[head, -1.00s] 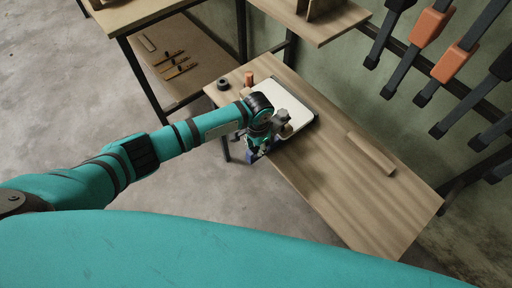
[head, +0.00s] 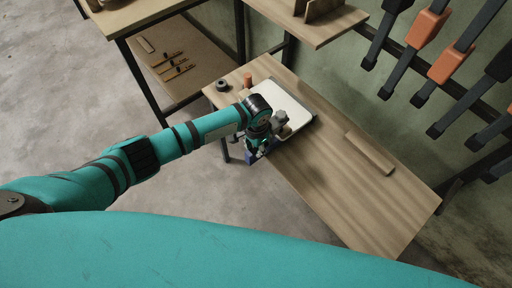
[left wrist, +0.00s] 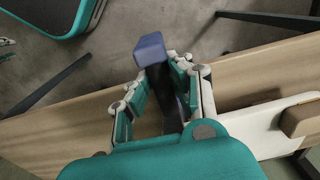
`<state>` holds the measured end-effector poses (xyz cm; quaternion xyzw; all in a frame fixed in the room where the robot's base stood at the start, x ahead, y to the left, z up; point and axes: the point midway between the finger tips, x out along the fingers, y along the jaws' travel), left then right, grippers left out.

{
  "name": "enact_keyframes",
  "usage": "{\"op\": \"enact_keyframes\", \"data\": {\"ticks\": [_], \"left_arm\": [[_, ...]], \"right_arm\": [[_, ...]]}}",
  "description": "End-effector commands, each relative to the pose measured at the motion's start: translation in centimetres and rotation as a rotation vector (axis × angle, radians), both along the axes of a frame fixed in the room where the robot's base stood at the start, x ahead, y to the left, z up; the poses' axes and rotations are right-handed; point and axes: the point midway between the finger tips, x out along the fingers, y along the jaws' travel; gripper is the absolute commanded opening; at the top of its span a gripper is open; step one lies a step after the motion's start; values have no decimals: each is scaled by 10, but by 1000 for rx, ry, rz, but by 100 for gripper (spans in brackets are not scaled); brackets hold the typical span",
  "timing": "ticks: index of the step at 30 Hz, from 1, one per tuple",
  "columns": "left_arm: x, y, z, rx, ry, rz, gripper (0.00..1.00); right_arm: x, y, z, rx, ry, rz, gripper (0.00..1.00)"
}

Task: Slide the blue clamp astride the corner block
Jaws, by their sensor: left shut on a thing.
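My left gripper (head: 256,149) is shut on the blue clamp (head: 249,157) at the near-left edge of the bench. In the left wrist view my fingers (left wrist: 158,92) close around the clamp's dark bar, and its blue jaw (left wrist: 151,49) sticks out beyond them. A pale curved board (head: 291,99) lies on the bench beside the gripper. A small brownish block, seemingly the corner block (head: 281,117), sits on the board; it also shows at the right of the wrist view (left wrist: 301,118). The clamp appears apart from the block. The clamp's other end is hidden. My right gripper is not in view.
The wooden bench (head: 365,205) is clear toward the lower right, except for a wooden strip (head: 370,152). An orange-brown cylinder (head: 248,80) and a dark ring (head: 222,85) stand beyond the board. Orange clamps (head: 427,26) hang on the wall. Shelves stand at upper left.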

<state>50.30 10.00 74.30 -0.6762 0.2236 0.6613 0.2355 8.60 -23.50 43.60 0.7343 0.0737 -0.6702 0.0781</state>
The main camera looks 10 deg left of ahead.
Motion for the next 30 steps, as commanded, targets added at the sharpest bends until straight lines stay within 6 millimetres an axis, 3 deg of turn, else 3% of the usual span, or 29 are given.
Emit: {"op": "enact_keyframes", "data": {"ticks": [30], "left_arm": [[15, -12, 1, -2, -2, 0, 0]], "right_arm": [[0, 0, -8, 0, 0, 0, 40]]}}
